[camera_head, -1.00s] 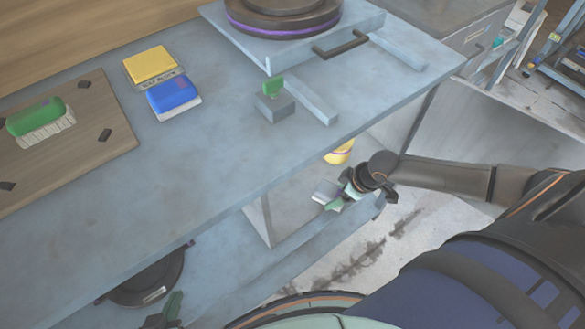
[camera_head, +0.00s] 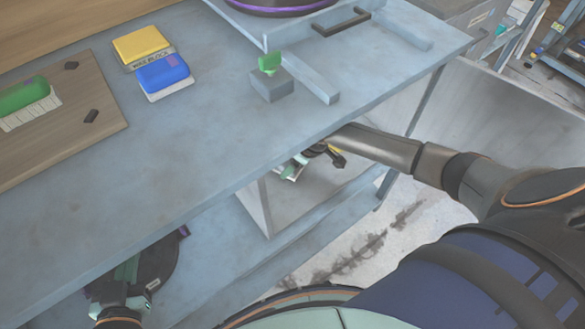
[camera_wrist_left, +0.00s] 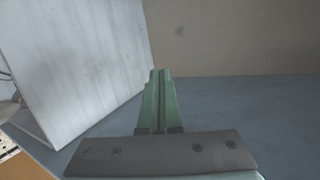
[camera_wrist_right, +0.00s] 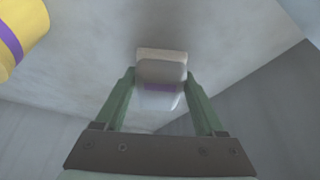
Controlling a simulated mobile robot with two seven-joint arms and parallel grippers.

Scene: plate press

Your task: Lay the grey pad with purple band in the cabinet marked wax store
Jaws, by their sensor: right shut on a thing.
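The grey pad with purple band (camera_wrist_right: 160,82) is between the fingers of my right gripper (camera_wrist_right: 160,85) in the right wrist view. The right gripper is shut on it. In the head view the right gripper (camera_head: 292,168) is below the worktop's front edge, at the open bay under the bench (camera_head: 262,205), partly hidden by the worktop. I see no wax store marking on this bay. My left gripper (camera_wrist_left: 158,95) is shut and empty; in the head view it is low at the left (camera_head: 128,272), by a dark round thing (camera_head: 160,262).
A yellow cylinder with a purple band (camera_wrist_right: 18,30) is close to the left of the right gripper. The worktop (camera_head: 215,150) above holds a yellow block (camera_head: 142,45), a blue block (camera_head: 163,72) and a green brush (camera_head: 25,95). A pale panel (camera_wrist_left: 80,60) stands left of the left gripper.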

